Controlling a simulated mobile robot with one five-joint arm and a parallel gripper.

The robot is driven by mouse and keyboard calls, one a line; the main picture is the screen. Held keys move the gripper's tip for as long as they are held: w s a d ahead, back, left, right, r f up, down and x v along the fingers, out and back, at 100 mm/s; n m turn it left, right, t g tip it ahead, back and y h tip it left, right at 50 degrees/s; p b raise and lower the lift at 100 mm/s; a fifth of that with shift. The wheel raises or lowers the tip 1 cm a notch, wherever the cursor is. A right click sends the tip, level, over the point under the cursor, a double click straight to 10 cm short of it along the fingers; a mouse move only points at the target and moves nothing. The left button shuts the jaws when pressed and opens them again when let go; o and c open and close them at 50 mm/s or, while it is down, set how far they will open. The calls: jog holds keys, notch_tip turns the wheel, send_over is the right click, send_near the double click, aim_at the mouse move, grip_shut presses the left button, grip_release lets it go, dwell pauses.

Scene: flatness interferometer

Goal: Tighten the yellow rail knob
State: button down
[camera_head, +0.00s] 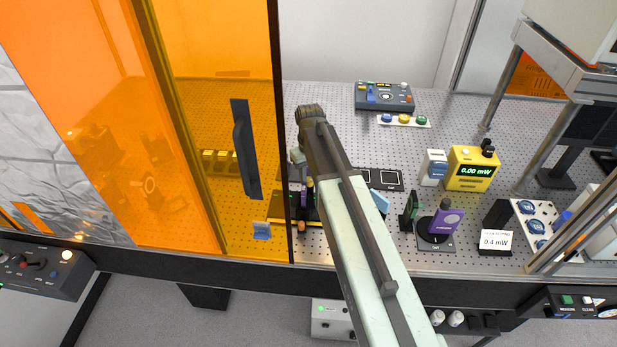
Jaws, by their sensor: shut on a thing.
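My arm reaches up from the bottom edge, bends at a dark joint and drops toward a low rail assembly behind the orange sliding panel's edge. Only a grey part of my gripper (297,157) shows left of the arm. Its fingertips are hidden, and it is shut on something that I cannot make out. The rail (279,222) is a yellowish strip, partly seen through the orange panel. A purple mount (308,191) stands upright on it. A small orange-brown knob (301,227) shows at its front; I cannot tell whether this is the yellow rail knob.
The orange panel (262,70) with its dark handle (244,150) stands close left of my arm. On the perforated table are a control box (385,97), a yellow power meter (471,170), and a purple mount (444,222).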

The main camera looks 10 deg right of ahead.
aim_at(309, 179)
jog(key=m, duration=1.1)
jog(key=shift+m, duration=2)
jog(key=c, duration=1.1)
grip_release()
notch_tip(309, 179, up, 8)
jog(key=p, duration=0.8)
